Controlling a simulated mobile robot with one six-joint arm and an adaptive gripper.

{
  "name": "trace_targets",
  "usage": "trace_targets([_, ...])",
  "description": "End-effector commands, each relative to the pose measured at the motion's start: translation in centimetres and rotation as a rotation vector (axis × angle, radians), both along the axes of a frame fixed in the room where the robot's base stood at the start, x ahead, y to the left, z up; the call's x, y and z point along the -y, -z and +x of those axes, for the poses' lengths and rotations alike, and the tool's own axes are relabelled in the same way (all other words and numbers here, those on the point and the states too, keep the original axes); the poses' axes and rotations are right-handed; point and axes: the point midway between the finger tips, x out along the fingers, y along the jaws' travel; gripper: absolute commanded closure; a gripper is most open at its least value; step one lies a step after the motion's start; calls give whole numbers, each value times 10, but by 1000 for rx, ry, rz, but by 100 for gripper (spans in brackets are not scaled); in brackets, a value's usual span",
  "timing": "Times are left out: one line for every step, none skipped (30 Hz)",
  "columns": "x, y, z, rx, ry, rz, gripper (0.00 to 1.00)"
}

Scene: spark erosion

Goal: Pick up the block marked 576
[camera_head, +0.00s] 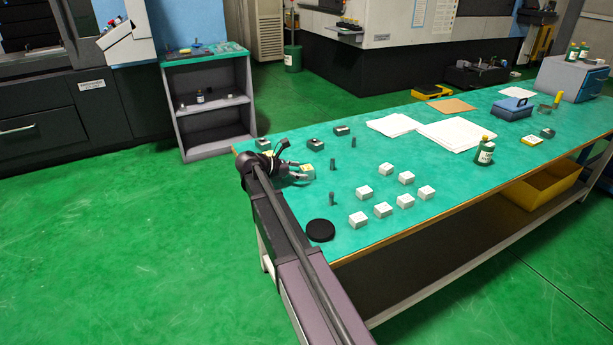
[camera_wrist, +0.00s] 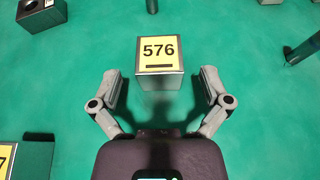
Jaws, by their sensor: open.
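The block marked 576 (camera_wrist: 158,55) stands on the green table top in the wrist view, with a yellow label on top and metallic grey sides. My gripper (camera_wrist: 161,88) is open, with one finger on each side of the block's near part and visible gaps to both. Nothing is held. In the head view my gripper (camera_head: 302,172) is over the near left end of the table, and the block's yellow top (camera_head: 307,166) shows just beside the fingers. The number cannot be read there.
Another yellow-labelled block (camera_wrist: 10,158) is cut off at the lower left of the wrist view. A dark block with a round hole (camera_wrist: 40,14) lies at upper left. Dark upright pegs (camera_head: 332,198) and several white blocks (camera_head: 382,209) stand to the right. A black disc (camera_head: 320,230) lies near the table's edge.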

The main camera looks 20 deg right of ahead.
Motion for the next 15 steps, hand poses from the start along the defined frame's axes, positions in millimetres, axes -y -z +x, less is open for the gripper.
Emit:
trace_targets([6, 6, 0, 0, 1, 0, 3])
trace_targets([9, 7, 0, 0, 1, 0, 3])
trace_targets([13, 8, -1, 0, 1, 0, 3])
trace_targets([15, 9, -1, 0, 1, 0, 3])
trace_targets([18, 9, -1, 0, 1, 0, 3])
trace_targets([20, 10, -1, -1, 0, 0, 3])
trace_targets([21, 10, -1, -1, 0, 0, 3])
trace_targets([22, 10, -1, -1, 0, 0, 3])
trace_targets([22, 10, -1, -1, 0, 0, 3])
trace_targets([22, 10, -1, -1, 0, 0, 3])
trace_targets([23, 10, -1, -1, 0, 0, 3])
trace_targets([22, 10, -1, -1, 0, 0, 3])
trace_targets([22, 10, -1, -1, 0, 0, 3])
trace_targets([23, 10, -1, -1, 0, 0, 3])
trace_targets([23, 10, -1, -1, 1, 0, 3])
